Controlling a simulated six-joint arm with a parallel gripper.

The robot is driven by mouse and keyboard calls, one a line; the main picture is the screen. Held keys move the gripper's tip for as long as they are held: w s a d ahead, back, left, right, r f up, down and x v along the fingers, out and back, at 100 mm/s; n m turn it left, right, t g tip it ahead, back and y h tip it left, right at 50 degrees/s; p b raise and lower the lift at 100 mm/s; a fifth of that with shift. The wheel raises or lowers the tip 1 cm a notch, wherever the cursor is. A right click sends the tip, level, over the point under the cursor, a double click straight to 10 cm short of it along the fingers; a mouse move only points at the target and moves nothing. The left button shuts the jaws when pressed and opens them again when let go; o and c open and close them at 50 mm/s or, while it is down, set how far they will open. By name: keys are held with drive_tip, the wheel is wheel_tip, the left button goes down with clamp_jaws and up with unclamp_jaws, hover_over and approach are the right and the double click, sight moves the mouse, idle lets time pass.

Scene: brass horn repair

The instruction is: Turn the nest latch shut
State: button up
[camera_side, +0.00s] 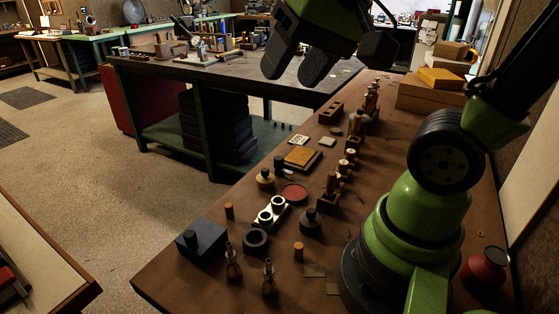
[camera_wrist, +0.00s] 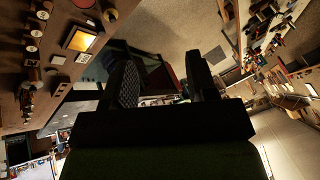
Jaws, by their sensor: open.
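My gripper (camera_side: 296,70) is open and empty, high above the far part of the brown bench in the side view. In the wrist view its two dark fingers (camera_wrist: 163,80) stand apart with nothing between them. A pale metal block with two ring-shaped sockets (camera_side: 270,210) sits on the near half of the bench, well below and away from my gripper. It may be the nest, but I cannot tell. I cannot make out the latch or its position in either view.
The brown bench (camera_side: 190,280) holds a blue-grey block (camera_side: 201,241), a dark ring (camera_side: 256,241), a red dish (camera_side: 294,192), a yellow-topped box (camera_side: 301,157) and several small bottles and wooden pieces. Cardboard boxes (camera_side: 430,95) stand at its far end. A dark-topped table (camera_side: 240,73) stands behind.

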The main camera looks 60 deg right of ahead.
drive_tip(key=w+d+f+m+g, duration=0.2)
drive_tip(key=w+d, duration=0.2)
drive_tip(key=w, duration=0.2)
drive_tip(key=m+g+h, duration=0.1)
drive_tip(key=m+g, duration=0.3)
drive_tip(key=m, duration=0.3)
hover_over(279, 158)
wheel_tip(279, 158, down, 18)
drive_tip(key=shift+f, duration=0.25)
wheel_tip(279, 158, down, 9)
drive_tip(key=shift+f, duration=0.1)
drive_tip(key=c, duration=0.9)
